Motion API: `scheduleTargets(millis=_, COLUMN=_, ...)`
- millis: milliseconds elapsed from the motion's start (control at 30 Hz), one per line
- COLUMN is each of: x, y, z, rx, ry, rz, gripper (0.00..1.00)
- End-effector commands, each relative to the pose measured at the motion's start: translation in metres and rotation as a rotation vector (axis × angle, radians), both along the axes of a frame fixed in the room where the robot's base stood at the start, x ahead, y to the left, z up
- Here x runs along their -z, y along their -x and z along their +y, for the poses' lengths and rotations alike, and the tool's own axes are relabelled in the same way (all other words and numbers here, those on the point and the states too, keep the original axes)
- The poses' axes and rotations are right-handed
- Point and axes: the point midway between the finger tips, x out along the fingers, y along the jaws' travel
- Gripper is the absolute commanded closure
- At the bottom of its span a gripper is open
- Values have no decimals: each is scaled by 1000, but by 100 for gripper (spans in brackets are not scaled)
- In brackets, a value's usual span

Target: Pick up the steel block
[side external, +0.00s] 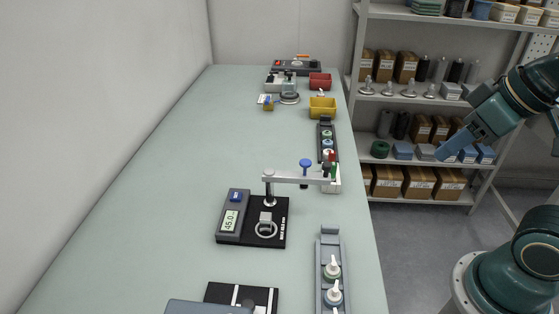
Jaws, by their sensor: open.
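A small grey metallic block (265,217), which looks like the steel block, sits on the black base plate (281,208) of a gauge stand near the middle of the table. It is beside a light ring (266,230) on the same plate. My gripper (447,150) is at the right, in front of the shelves and away from the table's right edge. It is open, far from the block, with nothing visible between its blue fingers. The fingers are small in this view.
The stand's horizontal arm (290,176) with a blue knob (306,164) reaches right above the table. A grey display unit (231,217) adjoins the plate. Grey racks (329,243) line the right edge; yellow (322,107) and red bins (320,80) stand farther back. The left table area is clear.

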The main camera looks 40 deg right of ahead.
Motion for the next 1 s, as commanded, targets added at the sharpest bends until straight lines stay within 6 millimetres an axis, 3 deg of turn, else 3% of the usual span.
scheduleTargets(millis=733, x=0, y=-1, z=0, rx=-4, ry=2, rz=1, gripper=53)
scheduleTargets(millis=1000, x=-6, y=-16, z=6, rx=-132, ry=52, rz=32, gripper=53)
